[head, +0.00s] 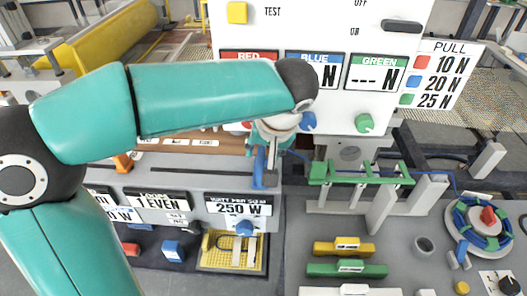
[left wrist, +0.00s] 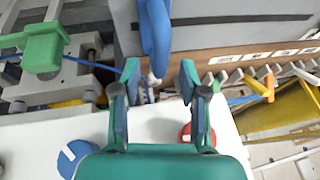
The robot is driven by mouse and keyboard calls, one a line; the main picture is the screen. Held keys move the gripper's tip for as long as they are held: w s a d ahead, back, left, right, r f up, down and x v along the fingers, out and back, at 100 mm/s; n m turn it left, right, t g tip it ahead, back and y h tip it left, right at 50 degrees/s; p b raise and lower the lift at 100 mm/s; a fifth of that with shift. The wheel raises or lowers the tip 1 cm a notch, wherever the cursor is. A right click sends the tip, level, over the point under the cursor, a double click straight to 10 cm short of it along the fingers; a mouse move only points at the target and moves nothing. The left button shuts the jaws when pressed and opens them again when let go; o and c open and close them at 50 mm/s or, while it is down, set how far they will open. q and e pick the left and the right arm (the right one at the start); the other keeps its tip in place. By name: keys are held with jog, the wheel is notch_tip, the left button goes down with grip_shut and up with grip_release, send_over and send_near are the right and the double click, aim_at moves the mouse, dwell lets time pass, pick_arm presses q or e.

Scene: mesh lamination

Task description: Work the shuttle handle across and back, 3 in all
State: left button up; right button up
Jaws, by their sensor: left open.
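A blue upright handle (head: 259,168), which looks like the shuttle handle, stands at the right end of a dark slot on the grey panel. In the left wrist view the blue handle (left wrist: 156,38) rises just beyond my fingertips. My left gripper (head: 271,143) is above and beside the handle in the head view, partly hidden by its own wrist. In the left wrist view my left gripper (left wrist: 159,82) has its two fingers apart, with nothing clearly held between them. Whether a finger touches the handle cannot be told. My right gripper does not show.
A white panel with a blue knob (head: 308,122) and green knob (head: 364,123) stands close behind the gripper. A green frame (head: 360,174) is to the right. An orange lever (head: 123,162) is at the left. Below are a 250 W display (head: 238,208) and a yellow tray (head: 208,265).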

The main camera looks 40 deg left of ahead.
pick_arm(q)
jog(key=shift+x, duration=0.75)
grip_shut()
